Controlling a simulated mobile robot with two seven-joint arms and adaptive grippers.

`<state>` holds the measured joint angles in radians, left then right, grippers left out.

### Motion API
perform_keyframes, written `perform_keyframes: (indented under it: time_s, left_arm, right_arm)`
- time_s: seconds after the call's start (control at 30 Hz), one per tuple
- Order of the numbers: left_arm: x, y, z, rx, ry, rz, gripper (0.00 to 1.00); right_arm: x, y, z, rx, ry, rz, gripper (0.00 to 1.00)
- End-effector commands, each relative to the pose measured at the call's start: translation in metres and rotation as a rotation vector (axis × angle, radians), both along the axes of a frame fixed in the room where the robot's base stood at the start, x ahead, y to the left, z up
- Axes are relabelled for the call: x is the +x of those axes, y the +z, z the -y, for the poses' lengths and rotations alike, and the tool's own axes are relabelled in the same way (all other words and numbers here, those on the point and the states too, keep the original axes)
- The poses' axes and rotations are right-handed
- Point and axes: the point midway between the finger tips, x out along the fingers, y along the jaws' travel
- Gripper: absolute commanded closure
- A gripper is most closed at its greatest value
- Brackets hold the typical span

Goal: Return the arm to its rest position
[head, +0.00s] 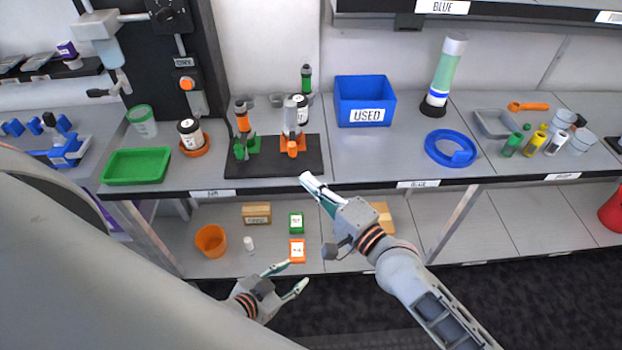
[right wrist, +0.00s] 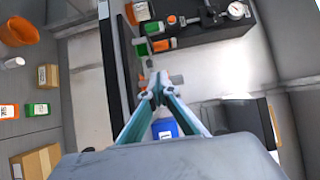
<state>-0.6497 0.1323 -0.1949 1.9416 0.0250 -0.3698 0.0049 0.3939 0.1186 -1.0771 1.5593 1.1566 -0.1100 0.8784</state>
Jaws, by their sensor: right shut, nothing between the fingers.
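My right gripper (head: 308,182) is shut and empty. In the head view it hangs in front of the bench's front edge, just below the black mat (head: 275,165). In the right wrist view its fingertips (right wrist: 158,88) meet, with the bench behind them. My left gripper (head: 290,279) is lower, in front of the lower shelf, with its two fingers spread apart and nothing between them. Both arms reach in from the bottom of the head view. Neither gripper touches an object that I can see.
The blue USED bin (head: 364,92), a blue ring (head: 450,148) and a green tray (head: 136,166) stand on the bench. Nozzle holders stand on the mat. An orange cup (head: 211,241) and small boxes (head: 297,250) are on the lower shelf. The bench edge is close to my right gripper.

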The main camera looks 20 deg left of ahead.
Motion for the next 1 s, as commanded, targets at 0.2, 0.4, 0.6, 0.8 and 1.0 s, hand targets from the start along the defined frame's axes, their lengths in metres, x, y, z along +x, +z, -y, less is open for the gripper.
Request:
perform_keyframes:
  time_s: [0.2, 0.4, 0.6, 0.8, 1.0]
  left_arm:
    - [0.001, -0.001, -0.003, 0.003, 0.004, 0.0, 0.61]
    - [0.0, -0.001, -0.001, 0.001, 0.002, 0.0, 0.61]
    - [-0.001, 0.0, 0.002, -0.002, -0.002, -0.001, 0.61]
    - [-0.001, 0.0, 0.002, -0.003, -0.003, -0.001, 0.61]
    - [-0.001, -0.001, 0.002, -0.003, -0.003, -0.001, 0.61]
  right_arm:
    - [0.0, 0.0, 0.0, 0.0, 0.0, 0.0, 1.0]
    - [0.0, 0.0, 0.0, 0.0, -0.001, 0.0, 1.0]
    - [-0.001, -0.009, 0.014, -0.033, -0.04, 0.056, 1.0]
    - [-0.001, -0.049, 0.072, -0.217, -0.185, 0.249, 1.0]
    - [-0.011, -0.112, 0.164, -0.559, -0.312, 0.436, 1.0]
